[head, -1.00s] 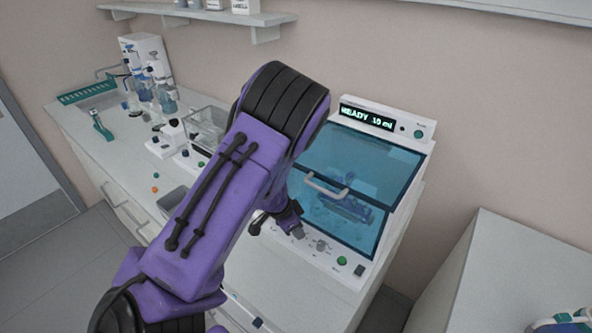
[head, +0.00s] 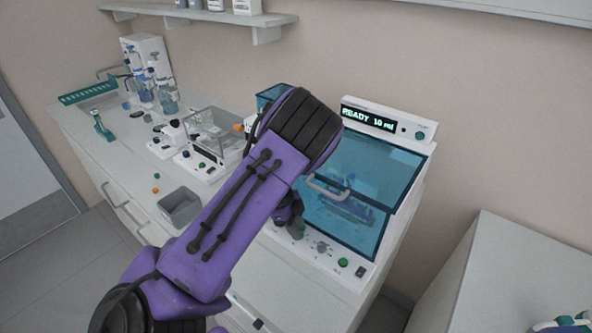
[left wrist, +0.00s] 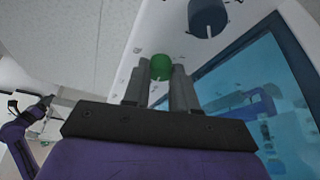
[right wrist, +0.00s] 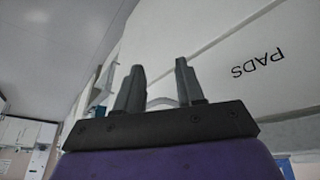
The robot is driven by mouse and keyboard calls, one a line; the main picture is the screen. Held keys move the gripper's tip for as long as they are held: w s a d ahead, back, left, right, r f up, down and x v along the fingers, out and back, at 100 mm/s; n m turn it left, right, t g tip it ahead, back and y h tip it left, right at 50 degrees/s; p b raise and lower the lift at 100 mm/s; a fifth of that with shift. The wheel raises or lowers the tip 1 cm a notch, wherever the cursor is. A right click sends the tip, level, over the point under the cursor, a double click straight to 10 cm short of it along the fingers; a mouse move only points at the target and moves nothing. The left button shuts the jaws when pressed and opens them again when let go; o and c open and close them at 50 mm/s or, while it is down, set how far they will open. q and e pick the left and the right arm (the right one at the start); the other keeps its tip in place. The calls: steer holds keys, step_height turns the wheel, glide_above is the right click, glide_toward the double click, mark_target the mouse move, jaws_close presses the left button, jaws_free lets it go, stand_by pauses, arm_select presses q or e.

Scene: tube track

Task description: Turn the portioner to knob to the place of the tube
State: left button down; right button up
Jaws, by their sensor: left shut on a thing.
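The portioner (head: 415,150) is a white machine with a teal window and a lit display (head: 368,118) reading READY 10 ml. Its sloping lower panel has a grey dial (head: 322,247) and a green button (head: 343,262). My left gripper (head: 297,232) is at the panel's left part, left of the dial. In the left wrist view its fingers close around a small green knob (left wrist: 160,67); a larger grey-blue knob (left wrist: 207,17) sits beyond. A blue rack-like thing (head: 348,208) shows dimly behind the window; I cannot make out a tube. My right gripper (right wrist: 160,85) is open and empty.
A grey bin (head: 180,207) stands on the white bench left of my arm. A clear-lidded device (head: 215,135) and bottles (head: 167,100) stand farther back. In the right wrist view a white surface is marked PADS (right wrist: 257,63).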

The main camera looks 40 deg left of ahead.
arm_select(q)
steer(key=shift+d+f+m, duration=0.1)
steer(key=shift+d+m, duration=0.05)
steer(key=shift+m, duration=0.15)
steer(key=c, duration=1.2)
jaws_free()
steer(key=o, duration=0.3)
steer(key=shift+w, duration=0.1)
steer(key=shift+a+r, duration=0.2)
steer(key=shift+r, duration=0.15)
steer(key=b+v, duration=0.2)
steer(key=v, duration=0.7)
steer(key=shift+r, duration=0.35)
